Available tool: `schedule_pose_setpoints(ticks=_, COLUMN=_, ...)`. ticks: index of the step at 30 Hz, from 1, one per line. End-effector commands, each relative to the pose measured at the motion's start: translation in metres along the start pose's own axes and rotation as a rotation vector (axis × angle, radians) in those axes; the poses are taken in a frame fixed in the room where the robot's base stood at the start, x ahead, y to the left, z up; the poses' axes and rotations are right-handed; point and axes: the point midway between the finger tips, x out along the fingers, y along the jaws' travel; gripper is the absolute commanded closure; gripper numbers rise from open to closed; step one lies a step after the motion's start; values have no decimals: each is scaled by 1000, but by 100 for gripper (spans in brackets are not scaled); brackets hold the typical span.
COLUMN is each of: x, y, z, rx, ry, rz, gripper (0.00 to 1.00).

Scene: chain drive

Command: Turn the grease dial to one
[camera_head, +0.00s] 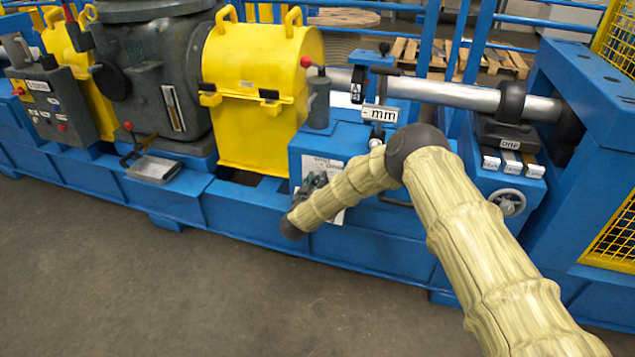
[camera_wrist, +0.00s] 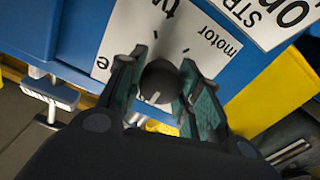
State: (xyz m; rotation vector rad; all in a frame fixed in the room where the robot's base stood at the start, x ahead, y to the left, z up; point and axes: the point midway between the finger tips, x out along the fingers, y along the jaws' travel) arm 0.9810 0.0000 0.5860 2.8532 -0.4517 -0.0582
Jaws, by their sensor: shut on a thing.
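The grease dial, a dark round knob (camera_wrist: 158,78), sits on a white label plate (camera_wrist: 122,38) in the wrist view. The plate shows partly covered letters, "motor", "tw" and an "e" at the left, with short black tick marks. A short pale mark shows on the knob's face; I cannot tell which setting it points to. My gripper (camera_wrist: 158,92) is shut on the knob, one green-faced finger on each side. In the head view my gripper (camera_head: 312,185) is at the white plate (camera_head: 325,163) on the blue machine front; the knob is hidden there.
A yellow guard box (camera_head: 255,90) stands left of the plate. A "mm" sign (camera_head: 380,112) and a handwheel (camera_head: 508,202) are to the right. The floor (camera_head: 130,270) in front is clear.

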Motion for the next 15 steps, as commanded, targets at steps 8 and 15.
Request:
schedule_pose_setpoints(ticks=8, x=0, y=0, z=1, rx=93, ry=0, rz=0, gripper=90)
schedule_pose_setpoints(ticks=15, x=0, y=0, z=2, rx=282, ry=-1, rz=0, gripper=90)
